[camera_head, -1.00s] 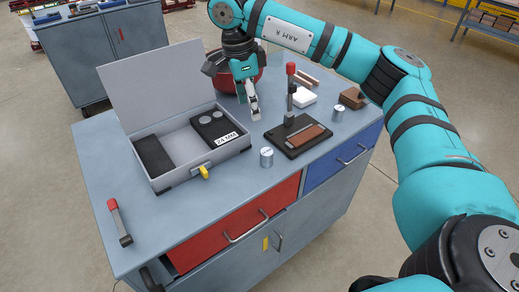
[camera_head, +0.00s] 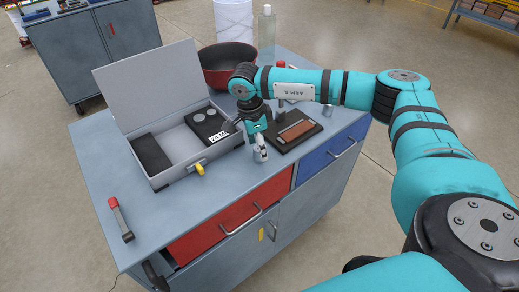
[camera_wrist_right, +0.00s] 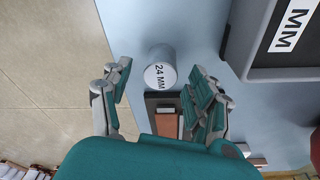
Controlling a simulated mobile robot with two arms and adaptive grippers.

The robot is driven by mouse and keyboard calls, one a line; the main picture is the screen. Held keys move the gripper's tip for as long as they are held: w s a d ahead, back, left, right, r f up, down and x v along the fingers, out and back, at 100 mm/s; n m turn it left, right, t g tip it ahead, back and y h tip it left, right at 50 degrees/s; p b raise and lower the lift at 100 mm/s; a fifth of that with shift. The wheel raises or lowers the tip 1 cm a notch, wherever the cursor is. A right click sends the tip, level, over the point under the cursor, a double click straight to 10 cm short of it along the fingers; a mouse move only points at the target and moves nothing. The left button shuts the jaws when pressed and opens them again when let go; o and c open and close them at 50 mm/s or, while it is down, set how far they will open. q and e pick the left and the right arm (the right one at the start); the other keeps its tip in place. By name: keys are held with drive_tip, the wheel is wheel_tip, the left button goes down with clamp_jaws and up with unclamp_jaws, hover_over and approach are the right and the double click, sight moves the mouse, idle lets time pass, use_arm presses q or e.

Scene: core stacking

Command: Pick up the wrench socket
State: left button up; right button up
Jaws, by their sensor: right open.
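The wrench socket (camera_wrist_right: 160,68) is a short silver cylinder marked "24 MM" on its top. In the right wrist view it stands on the blue-grey bench top, between and just beyond my right fingertips. My right gripper (camera_wrist_right: 158,82) is open, with one finger on each side and no clear contact visible. In the head view the right gripper (camera_head: 261,146) points down at the socket by the bench's front edge, and its fingers largely cover the socket. My left gripper is not in view.
An open grey case (camera_head: 172,183) with black inserts and a "24 MM" label stands left of the gripper. A dark fixture with a brown block (camera_head: 297,130) lies just to the right. A red-handled tool (camera_head: 120,218) lies at the front left. A red bowl (camera_head: 218,77) stands behind.

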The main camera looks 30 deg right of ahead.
drive_tip(key=shift+f, duration=0.75)
clamp_jaws()
drive_tip(key=shift+r, duration=0.1)
